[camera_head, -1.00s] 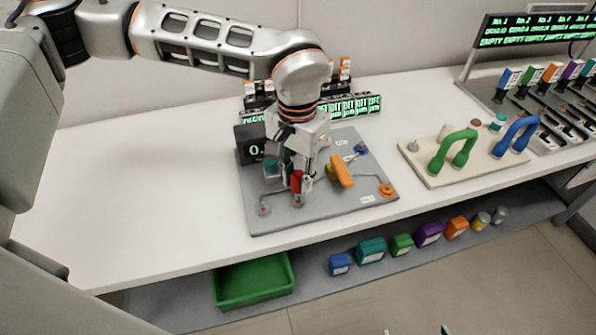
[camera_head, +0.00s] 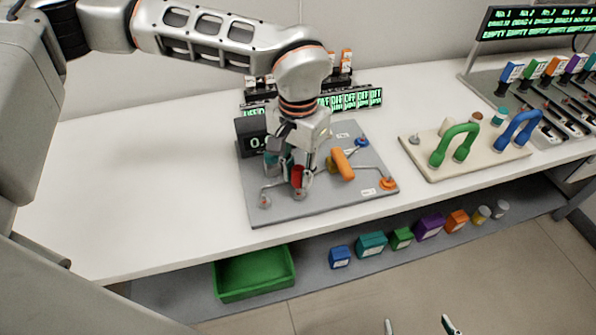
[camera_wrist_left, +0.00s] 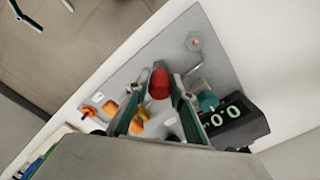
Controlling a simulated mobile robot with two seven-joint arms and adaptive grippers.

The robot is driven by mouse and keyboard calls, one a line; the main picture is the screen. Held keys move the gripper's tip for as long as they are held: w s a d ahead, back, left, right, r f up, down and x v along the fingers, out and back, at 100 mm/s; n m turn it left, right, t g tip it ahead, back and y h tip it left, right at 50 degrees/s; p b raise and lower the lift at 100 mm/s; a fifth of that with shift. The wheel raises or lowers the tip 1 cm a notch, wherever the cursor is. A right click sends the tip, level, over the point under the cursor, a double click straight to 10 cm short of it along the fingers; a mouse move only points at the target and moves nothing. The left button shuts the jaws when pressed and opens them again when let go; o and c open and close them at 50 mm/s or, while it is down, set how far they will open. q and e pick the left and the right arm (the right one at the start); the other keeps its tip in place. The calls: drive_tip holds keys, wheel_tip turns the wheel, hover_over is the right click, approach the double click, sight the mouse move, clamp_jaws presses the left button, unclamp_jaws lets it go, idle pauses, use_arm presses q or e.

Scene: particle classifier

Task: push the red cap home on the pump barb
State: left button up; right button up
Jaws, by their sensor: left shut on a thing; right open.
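The red cap (camera_head: 297,177) is in my left gripper (camera_head: 301,186), above the front part of the grey board (camera_head: 330,208). In the left wrist view, the red cap (camera_wrist_left: 159,84) sits between the two fingertips of my left gripper (camera_wrist_left: 160,92). The pump barb is hidden at the cap and fingers, so I cannot tell how far the cap is on it. My right gripper (camera_head: 419,325) is open and empty; only its fingertips show at the bottom edge of the head view.
On the board are a black display box (camera_head: 252,138), an orange handle (camera_head: 343,164), an orange knob (camera_head: 387,184) and a blue knob (camera_head: 361,143). A beige board (camera_head: 470,165) with green and blue hoses stands to the right. The table's left part is clear.

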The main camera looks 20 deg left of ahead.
sight(298, 184)
use_arm(q)
drive_tip(key=shift+p, duration=0.4)
idle(1.4)
drive_tip(key=shift+f+b, duration=0.65)
drive_tip(key=shift+f, duration=1.1)
drive_tip(key=o, duration=1)
drive_tip(key=shift+o, duration=0.2)
drive_tip(key=shift+r, duration=0.1)
wheel_tip(298, 184, up, 12)
drive_tip(key=shift+f, duration=0.1)
